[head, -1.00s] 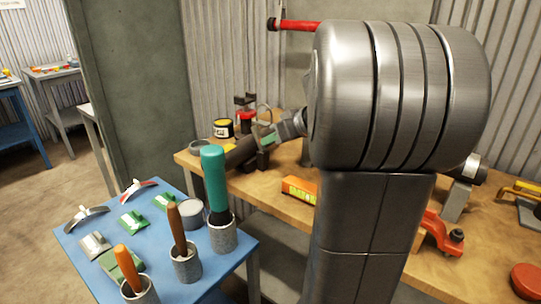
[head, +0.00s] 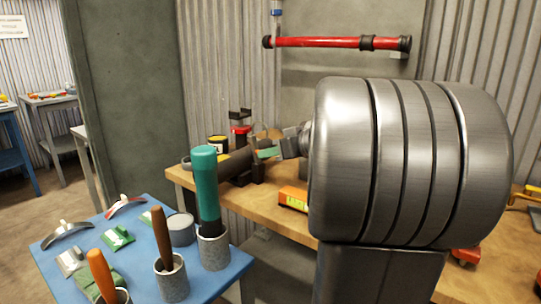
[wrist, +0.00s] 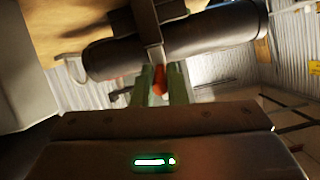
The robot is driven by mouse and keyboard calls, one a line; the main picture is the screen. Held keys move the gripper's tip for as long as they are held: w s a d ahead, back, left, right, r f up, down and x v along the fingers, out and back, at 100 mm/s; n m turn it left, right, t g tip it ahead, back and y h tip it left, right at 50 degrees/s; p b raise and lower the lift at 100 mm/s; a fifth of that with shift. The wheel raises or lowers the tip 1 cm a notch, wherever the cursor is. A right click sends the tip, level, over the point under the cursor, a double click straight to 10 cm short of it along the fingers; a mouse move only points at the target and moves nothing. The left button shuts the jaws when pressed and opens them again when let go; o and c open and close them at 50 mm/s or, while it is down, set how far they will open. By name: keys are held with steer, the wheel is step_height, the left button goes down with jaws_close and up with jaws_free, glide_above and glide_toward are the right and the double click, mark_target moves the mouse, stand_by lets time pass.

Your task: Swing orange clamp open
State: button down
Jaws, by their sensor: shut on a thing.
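In the wrist view, the green fingers of my gripper (wrist: 160,85) are closed around a small orange piece (wrist: 159,80), the orange clamp. Only part of it shows between and beside the fingers. It sits just under a dark pipe (wrist: 205,40) that a bracket strap (wrist: 153,28) crosses. In the head view, my gripper (head: 268,153) reaches from the right to the dark pipe (head: 237,161) on its stand on the wooden bench. The clamp cannot be made out there.
An orange box (head: 293,198) lies on the wooden bench (head: 270,208) near the pipe. A blue table (head: 135,258) in front holds cups with handled tools, including a teal one (head: 206,190). A red pipe (head: 325,42) hangs on the wall.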

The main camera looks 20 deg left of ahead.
steer(key=c, duration=1.5)
jaws_free()
steer(key=shift+o, duration=0.2)
steer(key=p+v, duration=0.2)
steer(key=v, duration=1.1)
steer(key=shift+d+r, duration=0.15)
steer(key=shift+d, duration=0.2)
steer(key=shift+s, duration=0.1)
steer(key=b+x, duration=0.2)
steer(key=x, duration=1.2)
steer(key=shift+d+r, duration=0.1)
steer(key=shift+d, duration=0.05)
